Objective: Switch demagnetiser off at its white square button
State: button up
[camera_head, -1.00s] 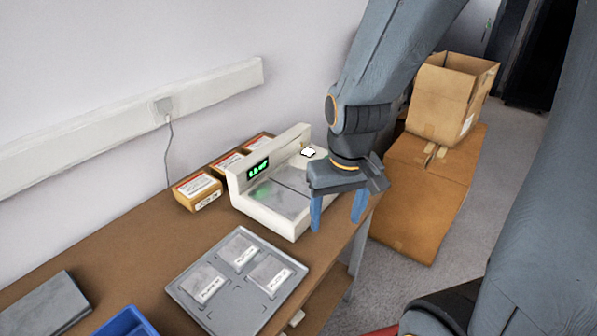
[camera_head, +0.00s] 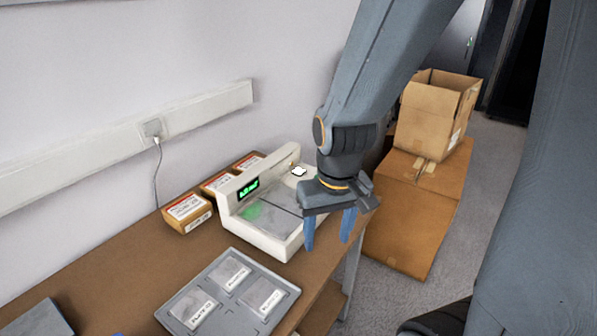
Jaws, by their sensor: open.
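The demagnetiser (camera_head: 262,222) is a white device with a raised back, standing on the brown bench. Its small display (camera_head: 248,189) glows green. A white square button (camera_head: 299,171) shows on its top near the right end, just left of my gripper's wrist. My gripper (camera_head: 328,238) points down with its two blue fingers apart and nothing between them. It appears in front of the device's right end; I cannot tell whether it touches it. My gripper and wrist hide part of that end.
A grey tray (camera_head: 222,322) with several labelled pieces lies in front of the device. Labelled boxes (camera_head: 187,212) stand behind it at the left. Cardboard boxes (camera_head: 412,215) are stacked on the floor right of the bench (camera_head: 130,262). A wall trunking with a cable runs behind.

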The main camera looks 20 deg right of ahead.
grip_shut()
dwell(1.4)
